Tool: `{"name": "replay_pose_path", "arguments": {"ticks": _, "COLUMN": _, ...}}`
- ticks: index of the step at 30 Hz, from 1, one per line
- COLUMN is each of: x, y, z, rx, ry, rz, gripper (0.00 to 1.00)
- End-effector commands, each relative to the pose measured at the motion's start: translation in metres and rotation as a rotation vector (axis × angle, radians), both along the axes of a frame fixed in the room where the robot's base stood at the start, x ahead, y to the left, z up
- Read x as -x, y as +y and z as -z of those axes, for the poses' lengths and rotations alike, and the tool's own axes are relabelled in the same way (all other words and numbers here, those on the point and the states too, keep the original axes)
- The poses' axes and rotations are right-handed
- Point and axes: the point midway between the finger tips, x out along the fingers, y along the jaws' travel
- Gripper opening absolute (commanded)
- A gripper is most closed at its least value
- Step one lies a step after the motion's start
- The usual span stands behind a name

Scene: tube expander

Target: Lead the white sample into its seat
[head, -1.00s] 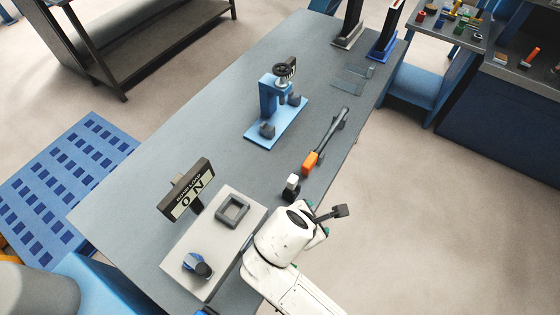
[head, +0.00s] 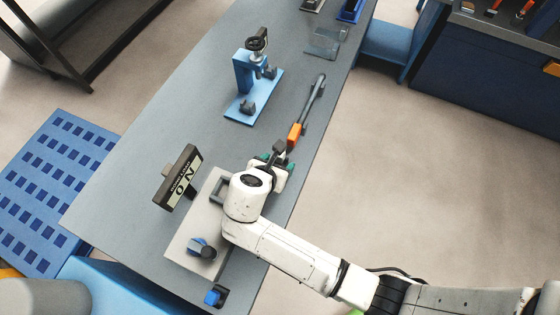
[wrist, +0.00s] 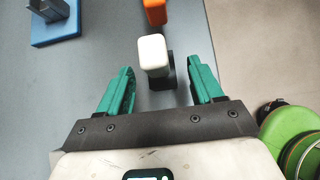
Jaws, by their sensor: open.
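In the wrist view the white sample (wrist: 153,50) is a rounded white block at the top of a dark stand or handle (wrist: 163,80). My gripper (wrist: 160,68) is open with green fingers, one on each side of the sample's lower part, and neither clearly touches it. In the head view my gripper (head: 278,160) is over the table near its right edge, and my arm and gripper hide the sample. A dark square frame (head: 217,188), which may be the seat, lies on a pale plate (head: 186,236), partly covered by my arm.
An orange-ended tool (head: 296,132) lies just beyond my gripper. A blue press (head: 246,82) stands farther back. A sign (head: 178,178) and a blue-black knob (head: 201,247) are beside my arm. The middle of the grey table (head: 190,110) is clear.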

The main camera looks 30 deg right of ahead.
Motion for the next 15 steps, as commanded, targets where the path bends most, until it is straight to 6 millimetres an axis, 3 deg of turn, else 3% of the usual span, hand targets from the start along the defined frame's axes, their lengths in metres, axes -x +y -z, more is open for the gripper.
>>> {"name": "replay_pose_path", "arguments": {"ticks": 6, "x": -0.01, "y": -0.016, "z": 0.018, "rx": 0.0, "ry": 0.001, "rz": 0.001, "gripper": 0.66}}
{"name": "replay_pose_path", "arguments": {"ticks": 15, "x": -0.012, "y": -0.017, "z": 0.02, "rx": -0.002, "ry": -0.001, "rz": 0.0, "gripper": 0.64}}
